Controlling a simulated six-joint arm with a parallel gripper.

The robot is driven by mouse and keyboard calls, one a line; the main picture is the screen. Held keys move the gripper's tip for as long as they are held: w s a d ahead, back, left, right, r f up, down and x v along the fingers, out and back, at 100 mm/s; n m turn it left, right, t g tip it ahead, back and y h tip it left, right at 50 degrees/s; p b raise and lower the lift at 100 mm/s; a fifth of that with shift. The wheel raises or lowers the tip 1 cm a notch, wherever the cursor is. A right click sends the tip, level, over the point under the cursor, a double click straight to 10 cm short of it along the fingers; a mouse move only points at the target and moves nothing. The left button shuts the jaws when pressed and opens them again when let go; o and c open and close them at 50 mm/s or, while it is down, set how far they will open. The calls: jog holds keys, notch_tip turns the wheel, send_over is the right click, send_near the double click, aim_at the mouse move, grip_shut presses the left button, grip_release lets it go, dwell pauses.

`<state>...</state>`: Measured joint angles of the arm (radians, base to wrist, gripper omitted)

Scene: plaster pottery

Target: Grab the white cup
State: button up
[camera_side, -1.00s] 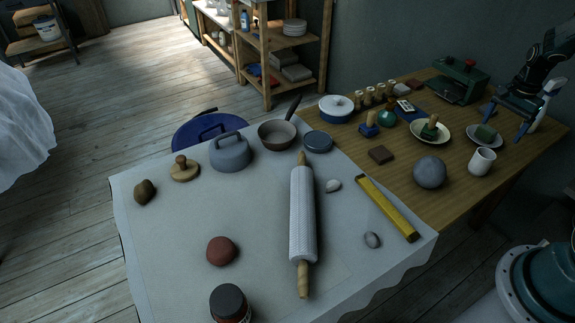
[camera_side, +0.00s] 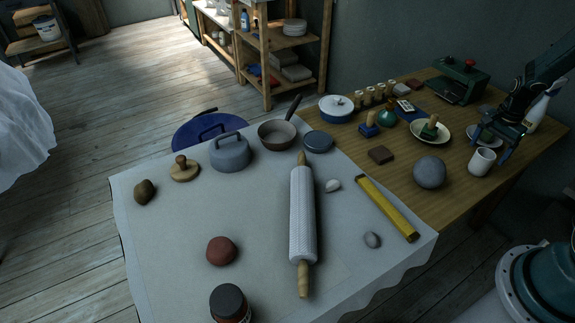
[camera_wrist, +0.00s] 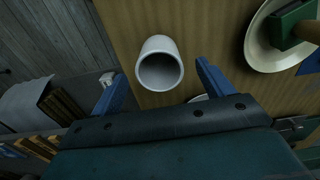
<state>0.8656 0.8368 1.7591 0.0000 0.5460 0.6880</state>
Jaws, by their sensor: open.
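The white cup (camera_side: 482,162) stands upright on the wooden table, near its front right edge. My gripper (camera_side: 490,148) is open and empty, pointing down just above and behind the cup in the side view. In the wrist view the cup (camera_wrist: 159,62) shows its dark open mouth. It lies between the lines of my two blue fingers (camera_wrist: 154,72), a little beyond the tips. I cannot tell the exact gap between fingers and cup.
A grey ball (camera_side: 430,172) sits left of the cup. A plate with a green block (camera_side: 430,130) is behind it. A white bottle (camera_side: 538,108) stands behind my gripper. Another plate (camera_side: 478,132) is partly hidden by my fingers. The table edge is close on the right.

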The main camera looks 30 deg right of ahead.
aim_at(487, 153)
jog(key=shift+f, duration=2.6)
jog(key=c, duration=1.1)
jog(key=shift+c, duration=0.2)
jog(key=shift+r, duration=0.15)
notch_tip(487, 153, up, 20)
